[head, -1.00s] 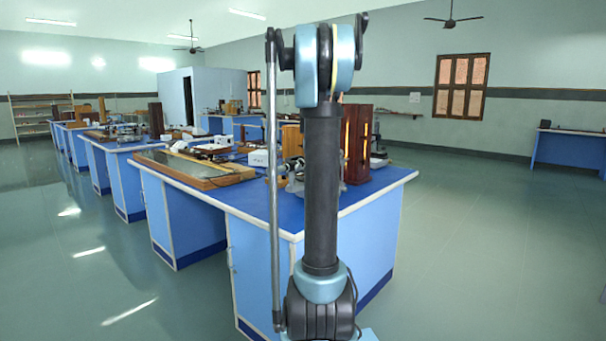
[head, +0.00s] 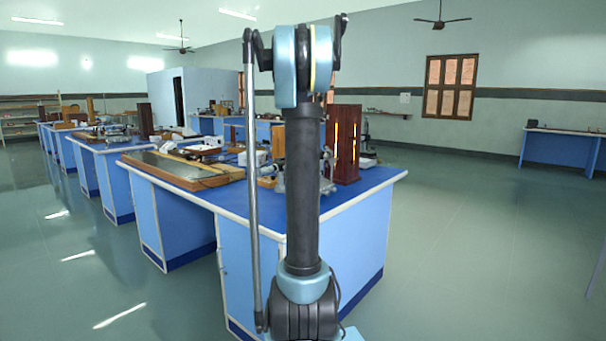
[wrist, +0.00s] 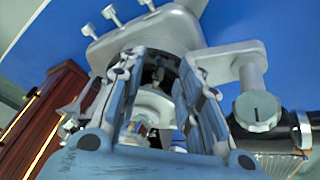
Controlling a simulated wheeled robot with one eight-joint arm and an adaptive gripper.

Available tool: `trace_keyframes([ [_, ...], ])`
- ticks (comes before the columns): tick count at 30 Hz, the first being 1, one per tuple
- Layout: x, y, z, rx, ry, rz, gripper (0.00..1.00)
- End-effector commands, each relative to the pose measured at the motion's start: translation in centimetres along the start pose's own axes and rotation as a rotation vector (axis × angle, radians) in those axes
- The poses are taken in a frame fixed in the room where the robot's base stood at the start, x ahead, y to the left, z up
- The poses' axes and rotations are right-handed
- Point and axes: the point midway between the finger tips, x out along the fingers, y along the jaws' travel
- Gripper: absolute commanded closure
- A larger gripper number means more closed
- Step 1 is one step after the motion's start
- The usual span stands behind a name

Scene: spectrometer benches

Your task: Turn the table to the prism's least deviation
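The spectrometer (head: 280,180) stands on the near blue bench, mostly hidden behind my arm in the head view. In the wrist view its grey metal body (wrist: 160,32) fills the top, with several levelling screws. A pale round disc (wrist: 153,105), which looks like the table, shows between my fingers. I cannot make out the prism clearly. My gripper (wrist: 162,72) is open, with one finger on each side of the disc; contact cannot be told. A black tube (wrist: 285,135) with a grey knob (wrist: 258,110) is close to the right finger.
A dark red wooden box (head: 345,145) with glowing slits stands beside the spectrometer; it also shows in the wrist view (wrist: 40,120). A wood-framed board (head: 180,170) lies on the bench (head: 370,187) to the left. The floor to the right is open.

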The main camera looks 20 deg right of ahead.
Motion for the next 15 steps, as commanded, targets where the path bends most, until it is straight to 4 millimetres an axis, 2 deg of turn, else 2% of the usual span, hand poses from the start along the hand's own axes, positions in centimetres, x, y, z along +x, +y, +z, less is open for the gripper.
trace_keyframes([
  [5, -1.5, 0.0, 0.0, 0.000, 0.000, 0.000, 0.68],
  [15, -7.8, 0.0, 0.0, -0.001, -0.001, 0.000, 0.68],
])
